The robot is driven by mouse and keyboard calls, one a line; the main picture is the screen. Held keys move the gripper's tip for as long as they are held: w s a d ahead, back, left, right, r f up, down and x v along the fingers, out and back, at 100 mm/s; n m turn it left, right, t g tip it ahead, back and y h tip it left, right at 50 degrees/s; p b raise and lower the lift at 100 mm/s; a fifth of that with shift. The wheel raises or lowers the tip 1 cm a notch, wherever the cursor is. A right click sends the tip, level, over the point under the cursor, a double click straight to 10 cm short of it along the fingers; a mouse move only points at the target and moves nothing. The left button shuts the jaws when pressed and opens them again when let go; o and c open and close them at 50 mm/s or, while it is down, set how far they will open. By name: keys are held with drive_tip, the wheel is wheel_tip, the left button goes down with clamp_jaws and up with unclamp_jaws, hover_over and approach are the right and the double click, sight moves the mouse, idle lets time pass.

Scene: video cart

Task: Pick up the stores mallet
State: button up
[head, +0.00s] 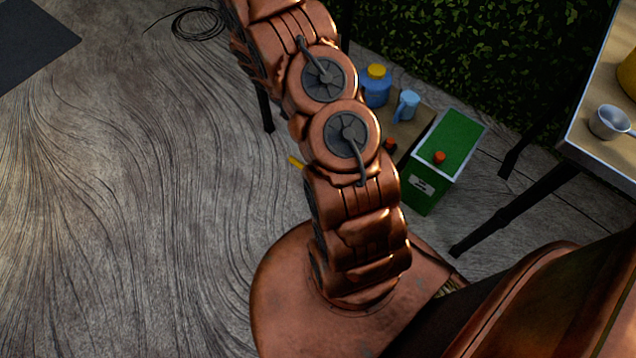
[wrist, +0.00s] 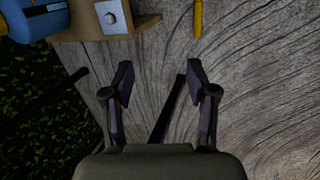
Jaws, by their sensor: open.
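I cannot make out the stores mallet for certain in either view. A thin yellow stick-like piece (wrist: 198,18) lies at the top of the wrist view, ahead of my gripper; a short yellow end (head: 295,161) shows beside my arm in the head view. I cannot tell whether either belongs to the mallet. My gripper (wrist: 159,82) is open, with nothing between its fingers. A dark bar (wrist: 168,112) shows beyond the fingers, over the grey floor. In the head view my gripper does not show, and my arm covers the middle.
A wooden board (wrist: 142,24) bears a blue item (wrist: 38,20) at the wrist view's upper left. A blue jar with a yellow lid (head: 376,86), a light blue jug (head: 407,104) and a green box (head: 450,145) stand right of my arm. A table (head: 600,105) bears a metal cup (head: 608,122).

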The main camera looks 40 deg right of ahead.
drive_tip(key=shift+n+t+y, duration=0.5)
drive_tip(key=shift+n+y, duration=0.1)
drive_tip(key=shift+y, duration=0.3)
drive_tip(key=f+b, duration=0.2)
drive_tip(key=f, duration=0.8)
drive_tip(key=f+b, duration=0.3)
drive_tip(key=f, duration=0.7)
drive_tip(key=a+f+b, duration=0.1)
drive_tip(key=f+b, duration=0.2)
drive_tip(key=f, duration=0.7)
drive_tip(key=shift+a+f, duration=0.1)
drive_tip(key=shift+f, duration=0.15)
drive_tip(key=shift+w+d+f+b, duration=0.1)
drive_tip(key=shift+d+f+b, duration=0.25)
drive_tip(key=shift+f, duration=0.55)
drive_tip(key=shift+w+d+f+b, duration=0.15)
drive_tip(key=shift+d+f+b, duration=0.25)
drive_tip(key=shift+f, duration=0.55)
drive_tip(key=shift+w+d+f+b, duration=0.15)
drive_tip(key=shift+f+b, duration=0.3)
drive_tip(key=shift+f, duration=0.45)
drive_tip(key=shift+c, duration=0.3)
clamp_jaws()
drive_tip(key=shift+s, duration=0.1)
